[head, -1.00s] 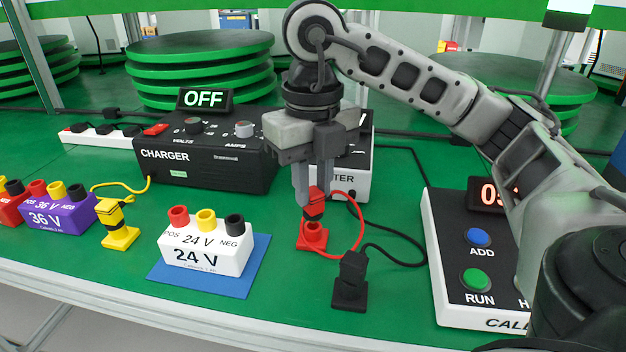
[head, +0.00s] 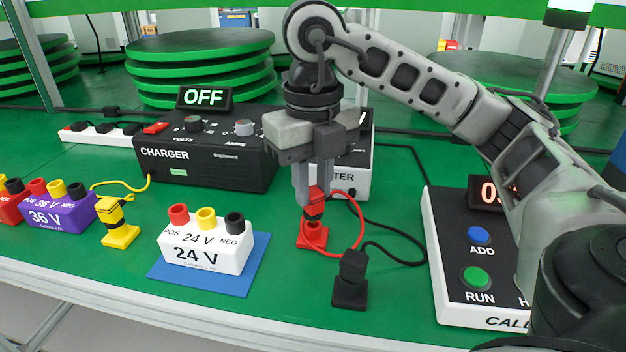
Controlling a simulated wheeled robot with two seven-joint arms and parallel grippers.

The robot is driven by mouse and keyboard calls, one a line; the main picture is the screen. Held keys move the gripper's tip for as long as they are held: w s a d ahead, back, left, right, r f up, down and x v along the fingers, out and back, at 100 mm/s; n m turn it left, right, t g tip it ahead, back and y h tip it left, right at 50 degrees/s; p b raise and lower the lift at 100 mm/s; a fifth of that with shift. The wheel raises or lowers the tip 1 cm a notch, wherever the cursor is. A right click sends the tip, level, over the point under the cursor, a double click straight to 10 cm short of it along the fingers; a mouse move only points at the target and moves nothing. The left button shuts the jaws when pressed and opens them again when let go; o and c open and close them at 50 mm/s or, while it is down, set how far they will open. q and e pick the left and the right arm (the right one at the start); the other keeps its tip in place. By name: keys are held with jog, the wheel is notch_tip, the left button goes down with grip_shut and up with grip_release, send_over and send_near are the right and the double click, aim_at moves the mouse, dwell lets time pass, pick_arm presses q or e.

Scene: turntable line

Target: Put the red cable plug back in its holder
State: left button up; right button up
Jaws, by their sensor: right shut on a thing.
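The red cable plug (head: 315,208) stands upright at the red holder (head: 312,238) on the green table, in the middle of the head view. My right gripper (head: 314,195) points straight down and is shut on the upper part of the plug. The fingers hide part of it, and I cannot tell whether the plug is fully seated. A red cable (head: 360,225) loops from the plug to the right and back. My left gripper is not in view.
A white 24 V block (head: 205,258) on a blue mat (head: 250,275) stands left of the holder. A black plug in its holder (head: 350,280) stands close at front right. A yellow plug (head: 117,215), the charger (head: 205,160) and the button box (head: 455,290) stand around.

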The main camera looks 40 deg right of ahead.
jog(key=shift+f+b, duration=0.6)
jog(key=shift+f, duration=0.3)
dwell(1.2)
jog(key=o, duration=1)
